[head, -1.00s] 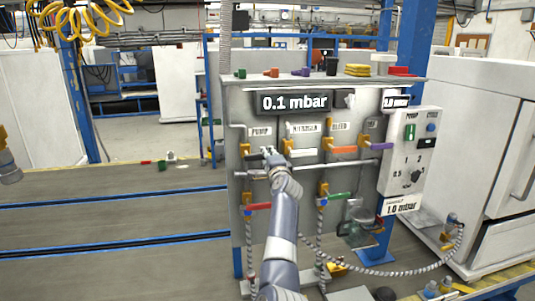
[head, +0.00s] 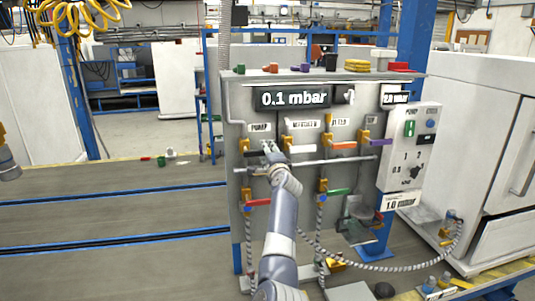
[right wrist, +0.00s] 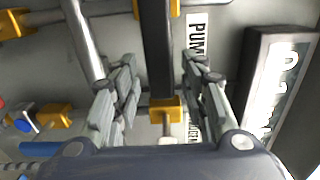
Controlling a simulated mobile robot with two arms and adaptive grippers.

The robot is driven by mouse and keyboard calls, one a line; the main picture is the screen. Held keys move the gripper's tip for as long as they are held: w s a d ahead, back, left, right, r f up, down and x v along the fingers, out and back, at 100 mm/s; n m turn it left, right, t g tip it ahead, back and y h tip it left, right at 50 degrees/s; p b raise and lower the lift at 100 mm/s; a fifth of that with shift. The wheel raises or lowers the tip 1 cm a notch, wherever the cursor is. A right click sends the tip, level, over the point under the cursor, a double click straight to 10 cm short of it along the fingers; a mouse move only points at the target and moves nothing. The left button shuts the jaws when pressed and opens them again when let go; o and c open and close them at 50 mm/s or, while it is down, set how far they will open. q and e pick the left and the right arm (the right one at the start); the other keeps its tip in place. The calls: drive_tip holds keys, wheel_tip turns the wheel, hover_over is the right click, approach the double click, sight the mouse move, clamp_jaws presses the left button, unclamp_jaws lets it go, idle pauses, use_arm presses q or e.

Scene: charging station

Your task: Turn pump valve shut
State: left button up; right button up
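The pump valve is on the front panel under the PUMP label (head: 259,128), at the upper left of the panel, with a yellow body (head: 245,146). My right gripper (head: 271,153) is at this valve and hides much of its handle in the head view. In the right wrist view, the dark bar-shaped handle (right wrist: 157,50) runs between the two fingers of my right gripper (right wrist: 160,88). Gaps show on both sides of the handle, so the gripper is open around it. The handle appears to lie level along the panel. My left gripper is outside the frame.
Other valves with white (head: 303,153), orange (head: 344,146), red (head: 258,202) and green (head: 339,191) handles sit close by. A metal rail (head: 320,161) crosses the panel just below the upper valves. A switch box (head: 411,150) is at the right.

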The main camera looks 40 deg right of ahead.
drive_tip(key=shift+s, duration=0.1)
drive_tip(key=v, duration=1.2)
idle(0.4)
